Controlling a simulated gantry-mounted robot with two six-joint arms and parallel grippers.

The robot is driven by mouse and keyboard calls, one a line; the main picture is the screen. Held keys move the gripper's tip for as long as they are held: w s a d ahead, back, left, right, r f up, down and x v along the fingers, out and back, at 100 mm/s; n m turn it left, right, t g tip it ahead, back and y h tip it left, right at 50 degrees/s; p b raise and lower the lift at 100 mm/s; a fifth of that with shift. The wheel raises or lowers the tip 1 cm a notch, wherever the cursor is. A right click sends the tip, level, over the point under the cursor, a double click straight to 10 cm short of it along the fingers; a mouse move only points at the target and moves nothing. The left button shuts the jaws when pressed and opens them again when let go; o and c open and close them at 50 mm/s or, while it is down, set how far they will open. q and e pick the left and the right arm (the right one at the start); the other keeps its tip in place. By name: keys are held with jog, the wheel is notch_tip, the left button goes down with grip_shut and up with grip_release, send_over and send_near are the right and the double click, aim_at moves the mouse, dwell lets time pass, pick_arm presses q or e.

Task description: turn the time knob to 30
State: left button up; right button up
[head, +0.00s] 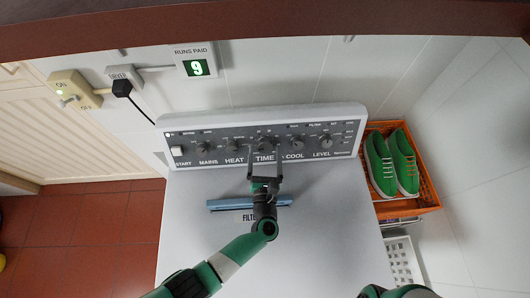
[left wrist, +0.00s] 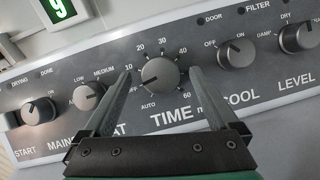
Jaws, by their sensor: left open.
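The time knob (left wrist: 160,74) is a round grey dial on the dark control panel, above the word TIME, with marks including AUTO, 10, 20, 30, 40 and 60 around it. My left gripper (head: 265,157) is open at the panel. In the left wrist view its two fingers (left wrist: 158,82) stand on either side of the time knob, with gaps that look clear; I cannot tell whether they touch it. The right gripper is out of view; only part of my right arm shows at the bottom right.
The heat knob (left wrist: 88,96) and cool knob (left wrist: 236,54) flank the time knob closely. The level knob (left wrist: 298,38) is further right. A blue-grey filter handle (head: 225,204) lies below the panel. An orange crate (head: 428,190) with green shoes (head: 380,165) stands at the right.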

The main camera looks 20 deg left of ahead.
pick_arm(q)
jog(key=shift+w+a, duration=0.1)
jog(key=shift+w, duration=0.1)
jog(key=c, duration=1.4)
